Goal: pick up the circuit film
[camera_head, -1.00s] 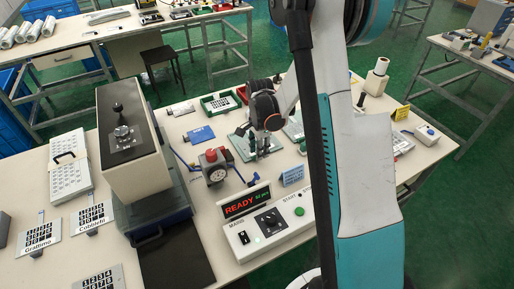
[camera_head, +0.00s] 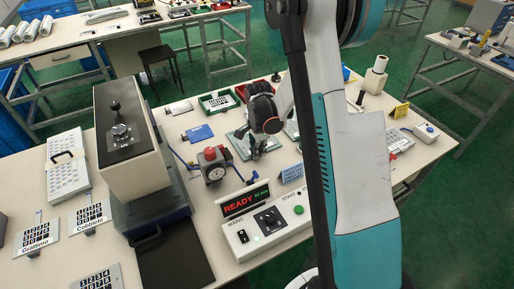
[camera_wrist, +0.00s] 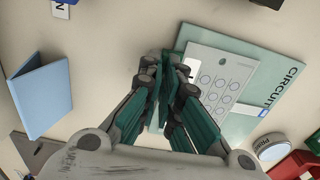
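The circuit film (camera_wrist: 218,82) is a pale grey sheet with rows of outlined circles. It lies on a green-tinted plate (camera_wrist: 272,52) marked "CIRCUIT" in the wrist view. My gripper (camera_wrist: 166,68) is at the film's left edge, its fingertips close together and partly covering that edge. I cannot tell whether the tips touch or grip the film. In the head view my gripper (camera_head: 258,155) is low over the plate (camera_head: 240,138), and the film is mostly hidden behind the arm and fingers.
A blue folded card (camera_wrist: 42,95) stands left of the gripper in the wrist view. The head view shows a red-topped gauge (camera_head: 214,165), a green tray (camera_head: 219,103), the READY display (camera_head: 245,201) and a tall press (camera_head: 130,130). Bare table lies left of the plate.

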